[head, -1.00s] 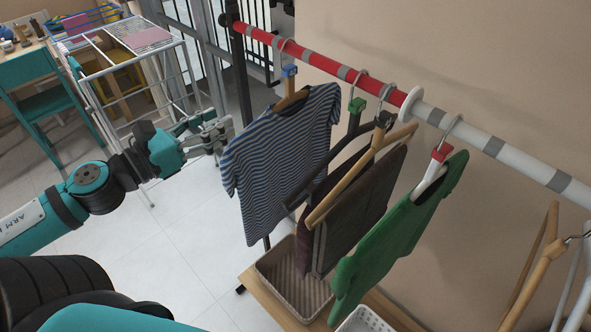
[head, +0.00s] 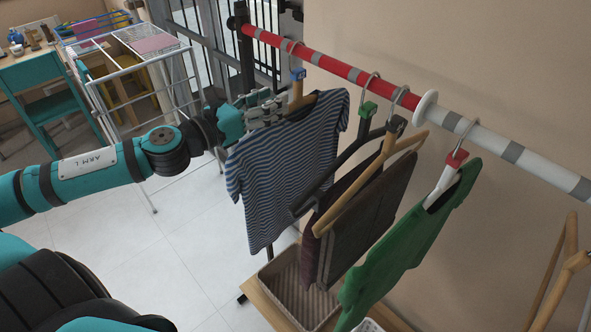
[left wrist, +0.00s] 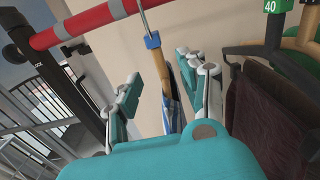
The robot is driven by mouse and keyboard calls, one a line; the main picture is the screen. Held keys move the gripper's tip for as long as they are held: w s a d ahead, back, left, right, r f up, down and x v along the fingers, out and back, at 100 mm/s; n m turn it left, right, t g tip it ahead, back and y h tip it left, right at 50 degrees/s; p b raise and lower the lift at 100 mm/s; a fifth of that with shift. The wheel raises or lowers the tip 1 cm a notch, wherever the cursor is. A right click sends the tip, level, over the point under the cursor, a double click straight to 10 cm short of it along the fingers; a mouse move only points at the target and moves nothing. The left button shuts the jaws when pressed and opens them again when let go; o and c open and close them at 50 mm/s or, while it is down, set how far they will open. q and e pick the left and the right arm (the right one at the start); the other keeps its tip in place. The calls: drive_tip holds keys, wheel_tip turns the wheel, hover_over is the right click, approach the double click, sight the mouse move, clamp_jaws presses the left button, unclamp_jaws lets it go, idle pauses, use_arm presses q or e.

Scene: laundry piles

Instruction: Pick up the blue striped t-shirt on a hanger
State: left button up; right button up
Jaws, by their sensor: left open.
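The blue striped t-shirt (head: 283,165) hangs on a wooden hanger (head: 297,97) with a blue tag, from the red part of the rail. My left gripper (head: 281,104) is at the shirt's collar height, beside the hanger's neck. In the left wrist view, the open left gripper (left wrist: 160,88) has its fingers on either side of the wooden hanger (left wrist: 160,66), below the blue tag. A strip of the striped shirt (left wrist: 173,113) shows between the fingers. I cannot tell whether a finger touches the hanger. My right gripper is not in view.
Dark garments (head: 362,215) on hangers and a green shirt (head: 412,245) hang close to the right. The red and white rail (head: 345,70) runs above. A woven basket (head: 290,285) stands below. A white drying rack (head: 128,90) stands behind my left arm.

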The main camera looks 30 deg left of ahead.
sight(295, 88)
use_arm(q)
drive_tip(key=shift+w, duration=0.2)
drive_tip(key=shift+w, duration=0.1)
drive_tip(key=shift+w+d+r+p, duration=0.2)
drive_tip(key=shift+w+p, duration=0.4)
drive_tip(key=p+x, duration=0.2)
drive_tip(key=shift+w, duration=0.3)
drive_tip(key=shift+w+d+f+p, duration=0.2)
drive_tip(key=shift+w+d+p, duration=0.1)
drive_tip(key=shift+w+p, duration=0.2)
drive_tip(key=shift+c, duration=0.7)
clamp_jaws()
